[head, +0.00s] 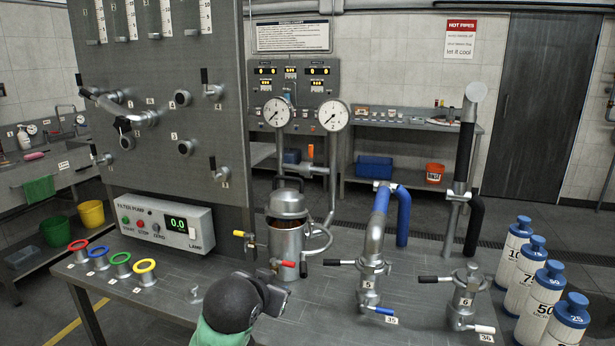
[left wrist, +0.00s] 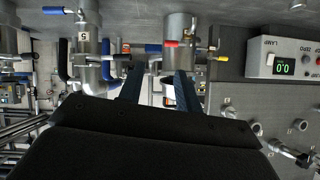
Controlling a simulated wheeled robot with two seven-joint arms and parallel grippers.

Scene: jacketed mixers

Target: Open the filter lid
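The filter (head: 287,240) is a steel vessel on the bench, with a domed steel lid (head: 287,206) and a dark loop handle (head: 289,183) on top. My left gripper (head: 272,293) is in front of the filter, low and apart from the lid. The left wrist view, turned upside down, shows its two fingers (left wrist: 158,84) spread, with the filter body (left wrist: 178,28) beyond them. The lid is mostly hidden there. My right gripper is not in view.
A red-handled valve (head: 288,264) and a yellow-handled valve (head: 240,234) stick out from the filter. Valve 5 (head: 372,272) and its blue-sleeved pipe (head: 380,205) stand to the right. The pump box (head: 165,222) and coloured rings (head: 122,258) are left.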

